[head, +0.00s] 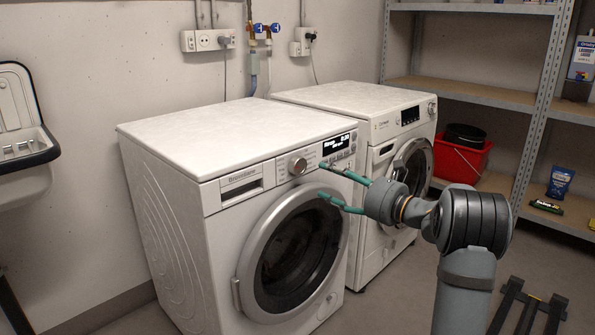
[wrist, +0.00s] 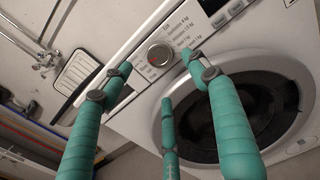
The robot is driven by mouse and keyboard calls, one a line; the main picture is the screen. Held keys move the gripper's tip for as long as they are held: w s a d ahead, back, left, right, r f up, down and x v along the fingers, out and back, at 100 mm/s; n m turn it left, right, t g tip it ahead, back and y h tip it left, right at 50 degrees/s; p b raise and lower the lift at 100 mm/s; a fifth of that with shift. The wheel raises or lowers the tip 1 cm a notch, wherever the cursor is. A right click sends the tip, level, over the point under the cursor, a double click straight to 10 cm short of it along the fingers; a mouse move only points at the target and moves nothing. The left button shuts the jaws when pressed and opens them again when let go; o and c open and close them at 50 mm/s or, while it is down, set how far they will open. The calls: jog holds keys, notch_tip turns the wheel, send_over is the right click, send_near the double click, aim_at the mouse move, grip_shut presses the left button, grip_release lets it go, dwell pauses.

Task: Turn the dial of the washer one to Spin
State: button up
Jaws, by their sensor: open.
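The nearer white washer (head: 190,200) has a round silver dial (head: 297,166) on its front panel, between the drawer and a lit display (head: 336,144). In the wrist view the dial (wrist: 159,55) has printed labels to its right, too small to read surely. The dial's set position cannot be told. My gripper (head: 321,180) has green fingers and is open and empty, in front of the panel and just right of the dial in the head view. In the wrist view my gripper (wrist: 160,75) has its fingers spread around the dial's direction, apparently not touching it.
The round door (head: 290,255) of the nearer washer is closed below the panel. A second white machine (head: 350,97) stands to its right. Shelves with a red bucket (head: 458,158) are at the right. A sink (head: 22,140) is at the left.

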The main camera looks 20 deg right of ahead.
aim_at(302, 169)
jog(key=b+x, duration=0.1)
jog(key=x, duration=0.9)
jog(key=shift+a+f, duration=0.1)
jog(key=shift+f, duration=0.05)
jog(key=shift+c, duration=1.4)
jog(key=c, duration=0.8)
jog(key=shift+c, duration=0.4)
jog(key=shift+f+b, duration=0.15)
jog(key=shift+b, duration=0.25)
jog(key=shift+f+n+b, duration=0.1)
jog(key=shift+n+b, duration=0.8)
jog(key=shift+n, duration=0.2)
jog(key=shift+n+b, duration=1.6)
jog(key=shift+n, duration=0.2)
